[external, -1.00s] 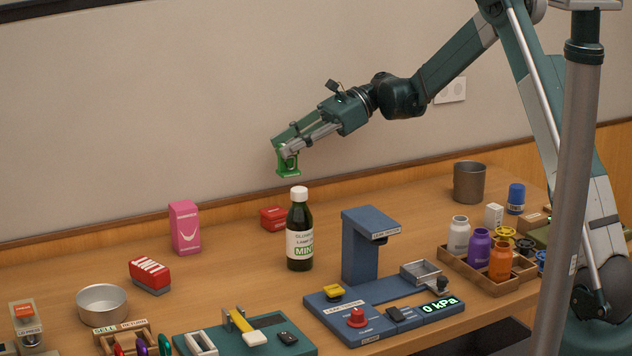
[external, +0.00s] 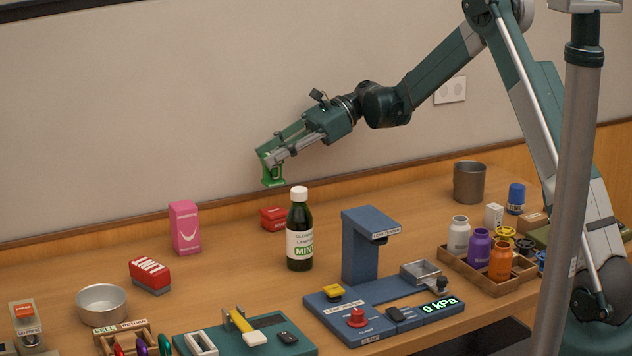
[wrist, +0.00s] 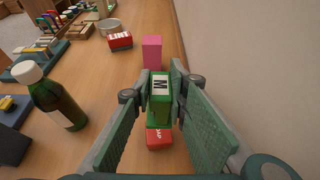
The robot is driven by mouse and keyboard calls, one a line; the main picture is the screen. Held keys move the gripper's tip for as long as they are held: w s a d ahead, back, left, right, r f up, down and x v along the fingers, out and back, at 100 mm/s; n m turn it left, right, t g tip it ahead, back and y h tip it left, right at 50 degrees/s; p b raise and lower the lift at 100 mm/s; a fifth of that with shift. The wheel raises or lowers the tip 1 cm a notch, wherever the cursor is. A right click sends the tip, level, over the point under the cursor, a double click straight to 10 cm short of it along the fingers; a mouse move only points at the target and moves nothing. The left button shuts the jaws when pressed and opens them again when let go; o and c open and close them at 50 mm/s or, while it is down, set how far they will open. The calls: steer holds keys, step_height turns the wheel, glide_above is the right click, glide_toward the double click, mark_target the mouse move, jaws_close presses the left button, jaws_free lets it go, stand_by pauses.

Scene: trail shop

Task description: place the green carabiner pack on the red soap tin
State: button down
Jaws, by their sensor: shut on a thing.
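My gripper (external: 272,160) is shut on the green carabiner pack (external: 273,176) and holds it in the air, well above the table. In the wrist view the pack (wrist: 160,108) sits upright between the fingers, with a black-on-white letter label at its top. The red soap tin (external: 273,218) lies on the table near the wall, left of the dark bottle, and the bottle hides part of its right side. In the external view the pack hangs above the tin. In the wrist view the tin (wrist: 172,148) shows just below the pack, partly covered by it.
A dark bottle with a white cap (external: 299,240) stands close to the tin's right. A pink box (external: 185,228) stands to its left, with a red and grey box (external: 150,276) and a metal bowl (external: 102,304) further left.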

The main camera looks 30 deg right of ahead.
mark_target(273, 181)
steer(key=shift+f, duration=1.6)
steer(key=shift+f+b, duration=0.6)
steer(key=shift+f, duration=1.3)
steer(key=shift+f, duration=0.1)
steer(key=c, duration=2.3)
jaws_free()
steer(key=shift+o, duration=0.2)
steer(key=shift+r, duration=0.2)
steer(key=p+v, duration=0.2)
steer(key=v, duration=1)
